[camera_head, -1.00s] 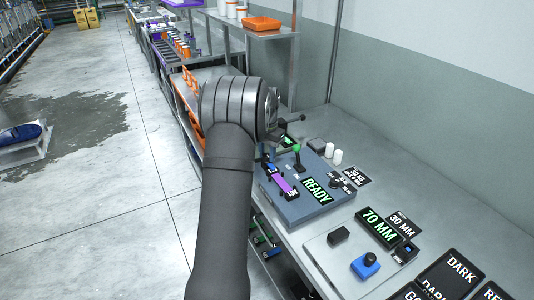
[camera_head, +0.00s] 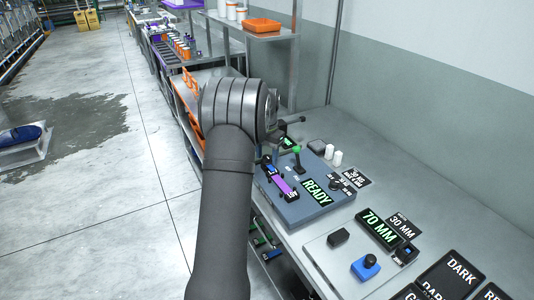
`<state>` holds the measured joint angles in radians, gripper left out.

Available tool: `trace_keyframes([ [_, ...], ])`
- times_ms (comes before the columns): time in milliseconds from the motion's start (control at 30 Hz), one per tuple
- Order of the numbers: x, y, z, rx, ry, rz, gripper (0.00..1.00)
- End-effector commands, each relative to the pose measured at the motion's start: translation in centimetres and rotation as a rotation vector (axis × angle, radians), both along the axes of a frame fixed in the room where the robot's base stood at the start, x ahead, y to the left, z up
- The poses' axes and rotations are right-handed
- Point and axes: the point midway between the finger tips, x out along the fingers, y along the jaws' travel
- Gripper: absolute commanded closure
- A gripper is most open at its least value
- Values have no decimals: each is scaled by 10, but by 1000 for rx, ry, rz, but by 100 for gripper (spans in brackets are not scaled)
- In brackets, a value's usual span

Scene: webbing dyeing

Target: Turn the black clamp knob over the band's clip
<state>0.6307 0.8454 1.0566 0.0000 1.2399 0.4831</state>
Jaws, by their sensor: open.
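A short purple band (camera_head: 284,186) lies in a dark holder on the blue-grey fixture (camera_head: 314,212). A small blue piece (camera_head: 271,170), perhaps its clip, is at the band's upper end. Small black parts sit at both ends of the band; I cannot tell which is the clamp knob. A green-topped lever (camera_head: 297,150) stands beside the band, and a READY display (camera_head: 316,191) is lit green. My gripper (camera_head: 290,121) shows only in part beyond my thick grey wrist, above the fixture's far end. It is open and apart from the band.
Another black knob (camera_head: 335,184) sits right of the READY display. In front is a panel with a 70 MM display (camera_head: 379,227) and a blue button block (camera_head: 366,267). An orange tray (camera_head: 262,25) is on the raised shelf.

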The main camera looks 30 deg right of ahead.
Motion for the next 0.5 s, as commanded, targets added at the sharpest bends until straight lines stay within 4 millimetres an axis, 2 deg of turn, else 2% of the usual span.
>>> trace_keyframes([
  [133, 1, 0, 8, -2, -2, 0, 49],
  [267, 1, -1, 29, -4, -4, 0, 49],
  [500, 1, 0, 87, -3, -4, 0, 49],
])
